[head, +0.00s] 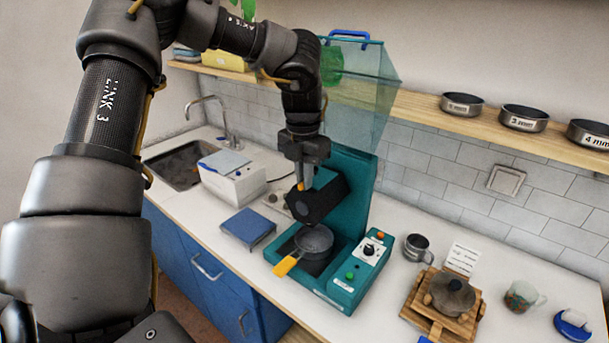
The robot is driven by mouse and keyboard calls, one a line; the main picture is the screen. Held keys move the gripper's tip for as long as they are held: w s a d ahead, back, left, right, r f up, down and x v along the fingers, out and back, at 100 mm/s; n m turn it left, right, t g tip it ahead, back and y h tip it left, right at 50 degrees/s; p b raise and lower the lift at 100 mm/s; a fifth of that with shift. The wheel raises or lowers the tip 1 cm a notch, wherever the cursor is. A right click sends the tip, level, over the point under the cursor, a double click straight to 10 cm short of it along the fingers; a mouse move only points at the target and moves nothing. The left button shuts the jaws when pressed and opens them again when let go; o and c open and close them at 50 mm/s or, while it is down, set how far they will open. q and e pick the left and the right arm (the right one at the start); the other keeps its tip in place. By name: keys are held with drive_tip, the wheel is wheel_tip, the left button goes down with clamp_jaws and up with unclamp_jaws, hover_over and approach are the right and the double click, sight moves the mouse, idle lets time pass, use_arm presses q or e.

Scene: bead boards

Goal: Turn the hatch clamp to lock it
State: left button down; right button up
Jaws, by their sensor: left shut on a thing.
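A teal machine (361,190) stands on the white counter, with a black block-shaped head (319,198) at its front. A clear green hatch (366,85) with a blue handle (348,37) stands raised above it. My left gripper (304,183) points down at the top left of the black head. It is shut on a small part there, with orange showing at the fingertips. This looks like the clamp, but the fingers hide most of it, so its angle cannot be told. My right gripper is not in view.
A round pan with a yellow handle (285,266) sits under the black head. A control box (361,262) with knob and buttons is at the machine's right. A blue stand (248,227) is to the left; a metal mug (417,248) and wooden stand (412,311) are to the right.

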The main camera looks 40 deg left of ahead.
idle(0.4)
use_arm(q)
drive_tip(key=c, duration=1.5)
unclamp_jaws()
drive_tip(key=shift+r, duration=0.1)
drive_tip(key=shift+r, duration=0.35)
wheel_tip(320, 180, up, 10)
drive_tip(key=shift+p, duration=0.3)
